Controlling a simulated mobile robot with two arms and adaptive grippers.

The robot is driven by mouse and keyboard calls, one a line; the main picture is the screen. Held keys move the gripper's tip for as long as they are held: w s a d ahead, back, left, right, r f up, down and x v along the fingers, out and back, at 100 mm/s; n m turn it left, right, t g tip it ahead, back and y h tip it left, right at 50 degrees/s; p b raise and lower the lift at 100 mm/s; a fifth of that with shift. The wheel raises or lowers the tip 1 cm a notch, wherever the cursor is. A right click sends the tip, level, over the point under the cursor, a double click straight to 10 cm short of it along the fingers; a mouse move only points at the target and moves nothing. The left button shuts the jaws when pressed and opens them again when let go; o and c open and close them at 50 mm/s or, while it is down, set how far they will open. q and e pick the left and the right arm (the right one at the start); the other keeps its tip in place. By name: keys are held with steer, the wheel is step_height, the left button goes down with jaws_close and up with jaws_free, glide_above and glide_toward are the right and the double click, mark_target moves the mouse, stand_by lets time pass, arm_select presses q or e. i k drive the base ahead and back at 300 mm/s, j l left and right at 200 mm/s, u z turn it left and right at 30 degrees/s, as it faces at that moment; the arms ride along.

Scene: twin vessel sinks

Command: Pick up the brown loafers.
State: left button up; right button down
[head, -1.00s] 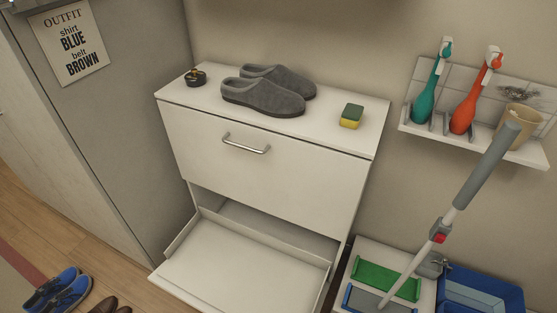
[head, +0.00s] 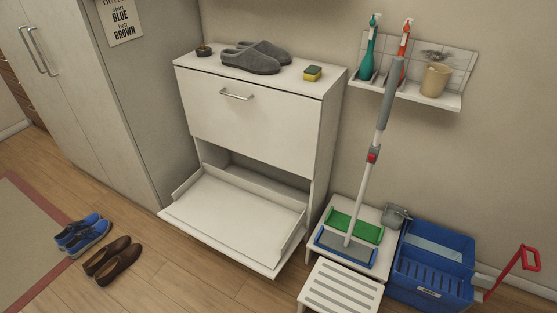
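The brown loafers (head: 119,265) lie side by side on the wooden floor at the lower left in the head view. They are just below a pair of blue shoes (head: 84,234) and left of the open lower flap of the white shoe cabinet (head: 250,137). Neither of my grippers shows in the head view, so I cannot see how they stand.
The cabinet's lower flap (head: 232,222) is tilted out and empty. Grey slippers (head: 250,61) and a sponge (head: 312,73) are on top. A mop (head: 371,155), step stool (head: 341,290) and blue bucket (head: 432,262) stand right.

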mark_target(111, 259)
steer(key=j+z, duration=0.25)
steer(key=j, duration=0.6)
steer(key=j+z, duration=0.25)
steer(key=j, duration=0.6)
steer(key=i+l+u, duration=0.1)
steer(key=i+l, duration=0.15)
steer(key=i+l+u, duration=0.15)
steer(key=l, duration=0.25)
